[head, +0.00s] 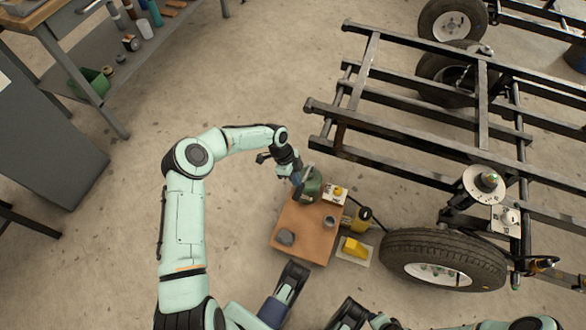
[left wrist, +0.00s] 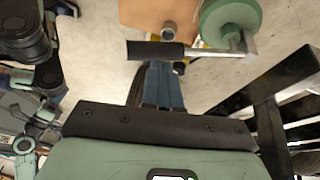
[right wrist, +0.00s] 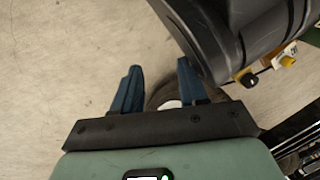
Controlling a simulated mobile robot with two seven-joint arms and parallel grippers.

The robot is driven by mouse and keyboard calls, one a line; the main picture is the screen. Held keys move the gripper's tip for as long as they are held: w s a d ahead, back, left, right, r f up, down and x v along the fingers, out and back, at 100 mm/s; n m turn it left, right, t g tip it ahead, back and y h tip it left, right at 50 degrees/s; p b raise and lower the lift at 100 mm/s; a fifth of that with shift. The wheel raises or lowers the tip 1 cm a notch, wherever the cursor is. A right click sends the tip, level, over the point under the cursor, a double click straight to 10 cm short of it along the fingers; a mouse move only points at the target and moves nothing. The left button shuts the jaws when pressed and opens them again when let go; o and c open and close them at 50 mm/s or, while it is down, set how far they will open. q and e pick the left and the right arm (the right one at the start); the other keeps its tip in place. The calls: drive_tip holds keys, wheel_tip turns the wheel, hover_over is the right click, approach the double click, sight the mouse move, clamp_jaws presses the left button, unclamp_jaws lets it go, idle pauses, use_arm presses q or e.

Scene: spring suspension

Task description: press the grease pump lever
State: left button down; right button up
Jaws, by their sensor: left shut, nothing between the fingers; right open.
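The grease pump (head: 310,187) is a green round body at the far edge of a brown-topped stand (head: 296,222) in the head view. In the left wrist view its green top (left wrist: 228,20) shows at the upper right. Its lever, a metal bar with a dark grip (left wrist: 155,50), runs left from it. My left gripper (head: 296,179) is shut and empty, its blue fingertips (left wrist: 162,66) at the grip's lower edge in the left wrist view. I cannot tell whether they touch. My right gripper (right wrist: 158,85) is open and empty above the floor.
A small white box with a yellow knob (head: 335,193), a grey cup (head: 329,221) and a dark grey piece (head: 285,237) sit on the stand. Floor left of the stand is clear.

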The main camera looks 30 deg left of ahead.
use_arm(q)
drive_tip(key=shift+s+d+f, duration=0.15)
drive_tip(key=shift+f, duration=0.25)
drive_tip(key=shift+s+d+f, duration=0.1)
drive_tip(key=shift+f, duration=0.3)
use_arm(e)
drive_tip(key=shift+s+f, duration=0.3)
drive_tip(key=shift+s, duration=0.05)
drive_tip(key=shift+r, duration=0.1)
use_arm(q)
drive_tip(key=shift+s+f+t, duration=0.3)
drive_tip(key=shift+s+f, duration=0.05)
drive_tip(key=shift+f, duration=0.05)
wheel_tip(320, 180, down, 8)
drive_tip(key=s+t+b, duration=0.1)
drive_tip(key=s+t, duration=0.1)
drive_tip(key=shift+s+d+m+y+b, duration=0.3)
drive_tip(key=shift+d, duration=0.15)
use_arm(e)
drive_tip(key=shift+g, duration=0.7)
drive_tip(key=s, duration=0.1)
drive_tip(key=s+f, duration=0.2)
drive_tip(key=shift+s+d+f, duration=0.15)
drive_tip(key=shift+d, duration=0.15)
use_arm(q)
drive_tip(key=shift+f, duration=0.1)
